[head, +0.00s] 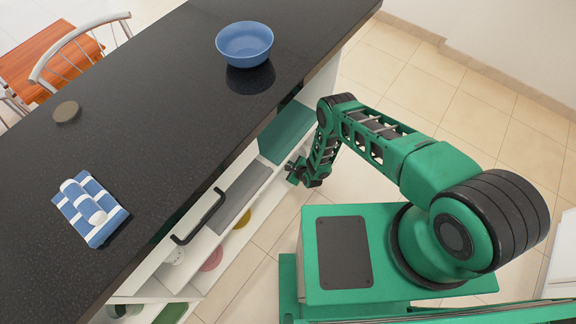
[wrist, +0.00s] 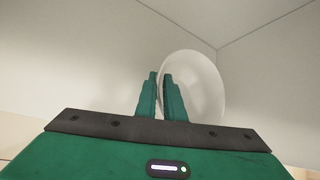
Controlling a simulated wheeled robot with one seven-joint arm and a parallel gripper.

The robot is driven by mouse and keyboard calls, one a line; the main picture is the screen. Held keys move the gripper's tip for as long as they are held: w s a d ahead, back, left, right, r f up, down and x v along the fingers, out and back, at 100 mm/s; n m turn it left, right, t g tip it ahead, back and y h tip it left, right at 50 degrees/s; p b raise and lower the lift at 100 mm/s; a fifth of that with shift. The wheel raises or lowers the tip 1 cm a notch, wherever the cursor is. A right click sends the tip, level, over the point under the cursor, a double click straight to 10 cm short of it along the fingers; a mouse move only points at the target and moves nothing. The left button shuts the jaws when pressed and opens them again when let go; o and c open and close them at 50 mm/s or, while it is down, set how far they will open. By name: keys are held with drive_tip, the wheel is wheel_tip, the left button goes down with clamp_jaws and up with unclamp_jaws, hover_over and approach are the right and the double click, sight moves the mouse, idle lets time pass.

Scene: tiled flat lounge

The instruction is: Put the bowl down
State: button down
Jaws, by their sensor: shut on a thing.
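In the wrist view my gripper (wrist: 160,88) is shut on the rim of a pale, whitish bowl (wrist: 207,78). The bowl stands tilted up on edge, to the right of the fingers. In the head view my gripper (head: 296,173) is low beside the open shelves under the dark counter, and the held bowl cannot be made out there. A second bowl, blue (head: 245,40), stands upright on the counter's far end, apart from my gripper.
Pale walls surround the held bowl in the wrist view. An orange chair (head: 45,60) stands behind.

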drive_tip(key=c, duration=1.8)
unclamp_jaws()
drive_tip(key=shift+c, duration=0.2)
drive_tip(key=shift+s, duration=0.1)
drive_tip(key=v, duration=1.2)
